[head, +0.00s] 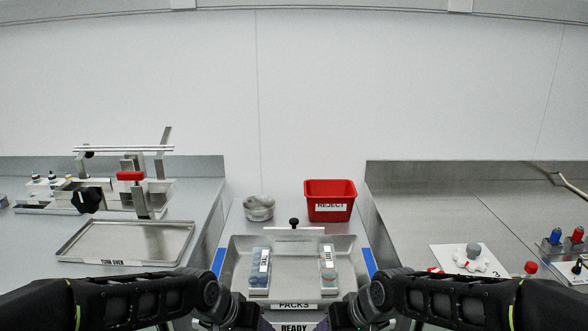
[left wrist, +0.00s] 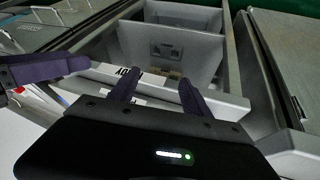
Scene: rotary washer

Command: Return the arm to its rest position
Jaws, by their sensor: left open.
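Both of my arms reach in along the bottom of the head view, bent inward in a nearly mirrored pose. My left gripper shows in the left wrist view (left wrist: 158,88), its two dark purple fingers apart with nothing between them. Behind the fingers are a pale labelled front edge and a grey open bin. In the head view only small purple parts of the left gripper (head: 262,323) show at the bottom edge. Purple parts of my right gripper (head: 322,324) also show there, with its fingertips cut off. A purple piece stands at the left of the left wrist view.
A metal tray (head: 297,291) holds two labelled packs of vials, just beyond my wrists. A red REJECT bin (head: 345,188) and a round metal container (head: 259,214) stand behind. A TURN OVER tray (head: 72,246) and fixture are left; a white plate (head: 442,254) with knobs is right.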

